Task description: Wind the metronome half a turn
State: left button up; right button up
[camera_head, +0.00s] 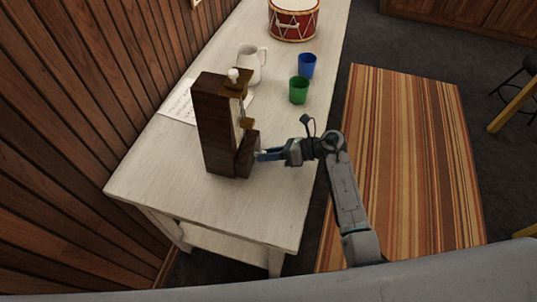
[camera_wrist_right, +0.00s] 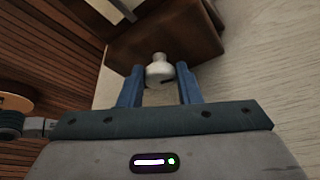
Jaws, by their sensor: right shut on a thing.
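The metronome (camera_head: 212,125) is a tall dark brown wooden box standing upright on the pale table. It has a white knob on top and a lighter front face with a brass-coloured part. In the right wrist view its dark wood (camera_wrist_right: 185,30) fills the top middle. A pale round winding key (camera_wrist_right: 159,68) sticks out from it, between the two blue fingers. My right gripper (camera_head: 262,155) reaches in from the right, low at the metronome's side, and is shut on the key. The key is hidden in the head view. My left gripper is not in view.
On the pale table (camera_head: 225,210) stand a white jug (camera_head: 250,66), a green cup (camera_head: 299,90), a blue cup (camera_head: 307,66) and a red drum (camera_head: 293,20). A paper sheet (camera_head: 178,103) lies behind the metronome. A wooden wall (camera_head: 80,90) borders the table's left. The table's near end is clear.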

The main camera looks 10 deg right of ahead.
jog(key=shift+m, duration=0.3)
jog(key=o, duration=0.9)
jog(key=shift+o, duration=0.2)
jog(key=shift+d+b, duration=0.35)
jog(key=shift+d, duration=0.25)
jog(key=b+v, duration=0.3)
jog(key=v, duration=0.5)
jog(key=shift+d+r, duration=0.1)
jog(key=shift+d, duration=0.25)
jog(key=shift+s+d+r, duration=0.1)
jog(key=shift+d+r, duration=0.15)
jog(key=shift+d, duration=0.15)
